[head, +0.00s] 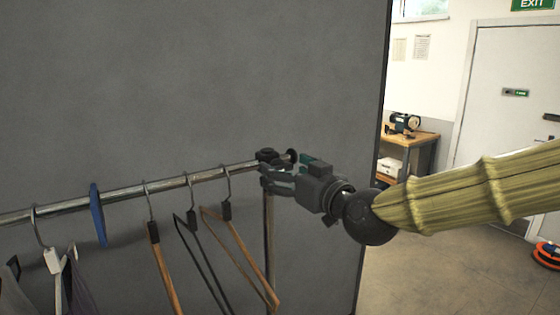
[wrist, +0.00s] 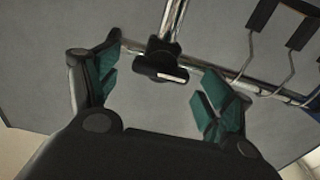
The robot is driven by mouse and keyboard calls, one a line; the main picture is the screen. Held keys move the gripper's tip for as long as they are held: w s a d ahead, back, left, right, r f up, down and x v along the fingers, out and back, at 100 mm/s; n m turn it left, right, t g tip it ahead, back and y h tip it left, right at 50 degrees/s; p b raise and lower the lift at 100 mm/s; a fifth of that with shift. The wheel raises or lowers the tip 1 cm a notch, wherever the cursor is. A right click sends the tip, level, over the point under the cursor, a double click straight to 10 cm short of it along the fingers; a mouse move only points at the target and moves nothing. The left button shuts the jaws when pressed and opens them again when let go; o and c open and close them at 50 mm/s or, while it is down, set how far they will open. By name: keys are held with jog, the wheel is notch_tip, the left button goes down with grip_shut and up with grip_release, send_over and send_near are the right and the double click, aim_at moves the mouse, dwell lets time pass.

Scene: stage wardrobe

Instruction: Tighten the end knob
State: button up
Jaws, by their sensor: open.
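The end knob (wrist: 158,58) is black and lobed, with a pale bar on its face, at the end fitting of the metal rail in the wrist view. My gripper (wrist: 161,88) is open, with its green-padded fingers to either side of the knob's place in the picture. I see no contact between pads and knob. In the head view my gripper (head: 268,180) is at the right end of the rail (head: 120,193), just below a black end fitting (head: 267,155). The fingers partly cover this end, so I cannot tell the knob's exact outline there.
Several hangers hang on the rail to the left, the closest a wooden one (head: 246,254) near my gripper. A blue divider (head: 97,215) sits further left. A grey panel (head: 200,75) stands behind the rail. Open floor (head: 450,270) lies at the right, with a workbench (head: 412,140) behind.

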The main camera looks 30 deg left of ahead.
jog(key=shift+p+x, duration=0.4)
jog(key=shift+x, duration=1)
jog(key=c, duration=1)
